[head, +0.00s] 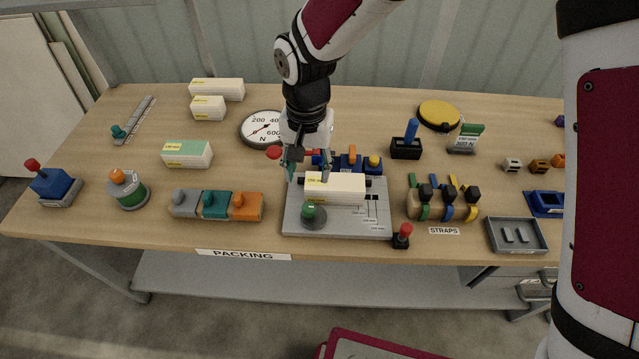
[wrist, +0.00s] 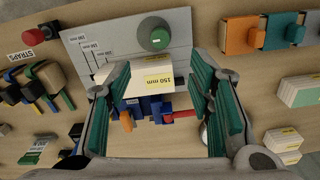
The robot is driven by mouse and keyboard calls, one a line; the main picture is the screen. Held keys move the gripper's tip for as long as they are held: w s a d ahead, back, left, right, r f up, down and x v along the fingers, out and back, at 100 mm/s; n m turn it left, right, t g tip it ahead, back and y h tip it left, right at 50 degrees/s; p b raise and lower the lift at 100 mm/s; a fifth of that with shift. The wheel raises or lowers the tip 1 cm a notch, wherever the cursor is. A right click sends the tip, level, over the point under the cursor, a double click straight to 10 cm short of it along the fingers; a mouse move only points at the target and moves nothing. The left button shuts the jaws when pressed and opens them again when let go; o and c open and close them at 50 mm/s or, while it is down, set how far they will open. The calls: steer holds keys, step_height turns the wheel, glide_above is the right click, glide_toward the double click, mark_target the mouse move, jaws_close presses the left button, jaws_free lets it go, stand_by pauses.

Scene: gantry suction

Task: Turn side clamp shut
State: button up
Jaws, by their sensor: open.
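A grey plate (head: 350,225) with printed mm lines lies at the front middle of the bench and bears a white block (head: 336,187), labelled 150 mm in the wrist view (wrist: 157,80). A blue clamp-like fixture (head: 342,162) stands along the block's back side, with an orange lever (head: 352,151) and a red bar (head: 312,154); which part is the side clamp I cannot tell. A red ball (head: 274,153) shows left of my gripper. My gripper (head: 308,170) is open above the block's back left end. In the wrist view its fingers (wrist: 163,105) frame the block end and red bar (wrist: 182,113).
A green knob (head: 313,212) stands on the plate's front left and a red button (head: 402,235) beside its front right corner. A strap holder (head: 442,200) is at right, a grey-teal-orange row (head: 217,205) at left. A round dial (head: 259,128) is behind my gripper.

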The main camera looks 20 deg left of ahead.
mark_target(309, 208)
step_height(309, 208, down, 14)
steer(key=shift+a+r+p, duration=0.1)
steer(key=shift+r+p, duration=0.1)
steer(key=shift+p, duration=0.6)
jaws_close()
